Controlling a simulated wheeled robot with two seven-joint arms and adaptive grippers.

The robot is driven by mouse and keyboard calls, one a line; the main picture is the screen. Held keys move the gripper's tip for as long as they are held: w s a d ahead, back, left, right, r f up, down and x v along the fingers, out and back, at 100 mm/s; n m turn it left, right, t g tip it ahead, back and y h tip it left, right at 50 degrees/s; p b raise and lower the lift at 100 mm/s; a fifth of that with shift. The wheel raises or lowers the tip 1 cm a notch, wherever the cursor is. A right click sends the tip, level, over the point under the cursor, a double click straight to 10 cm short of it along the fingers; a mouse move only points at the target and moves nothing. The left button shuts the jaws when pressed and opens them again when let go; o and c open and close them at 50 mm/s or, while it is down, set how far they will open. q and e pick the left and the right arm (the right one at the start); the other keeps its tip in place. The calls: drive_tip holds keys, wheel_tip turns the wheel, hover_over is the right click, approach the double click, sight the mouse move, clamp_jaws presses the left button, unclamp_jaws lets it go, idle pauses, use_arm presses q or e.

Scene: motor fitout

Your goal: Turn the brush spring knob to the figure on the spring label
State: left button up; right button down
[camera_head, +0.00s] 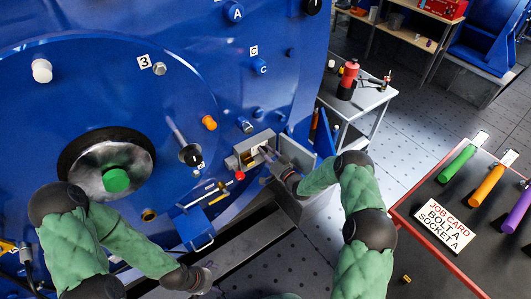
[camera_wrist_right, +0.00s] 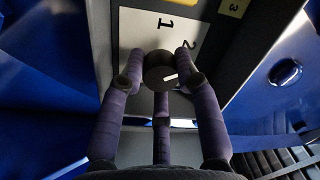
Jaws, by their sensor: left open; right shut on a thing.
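The brush spring knob (camera_wrist_right: 157,72) is a small dark round knob with a white mark towards its right side in the right wrist view. It sits on a white dial plate (camera_wrist_right: 135,30) with the figures 1 and 2 showing. In the head view my right gripper (camera_head: 268,154) is at the grey box (camera_head: 244,148), hiding the knob. My left gripper (camera_head: 203,280) is open and empty, low and away from the box.
The blue motor housing (camera_head: 200,70) fills the left, with several protruding studs and knobs. A blue bracket (camera_head: 195,228) is below the box. A red-edged table (camera_head: 455,262) with a job card (camera_head: 445,228) and coloured handles is at right.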

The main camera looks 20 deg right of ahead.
drive_tip(key=m, duration=0.7)
drive_tip(key=shift+w+d+r+t+h, duration=0.1)
drive_tip(key=shift+d+r+t+h, duration=0.1)
drive_tip(key=shift+t+h, duration=0.1)
drive_tip(key=m, duration=0.6)
drive_tip(key=shift+m+h, duration=0.3)
drive_tip(key=c, duration=0.9)
unclamp_jaws()
drive_tip(key=shift+f, duration=0.15)
drive_tip(key=shift+f, duration=0.1)
drive_tip(key=v, duration=1.2)
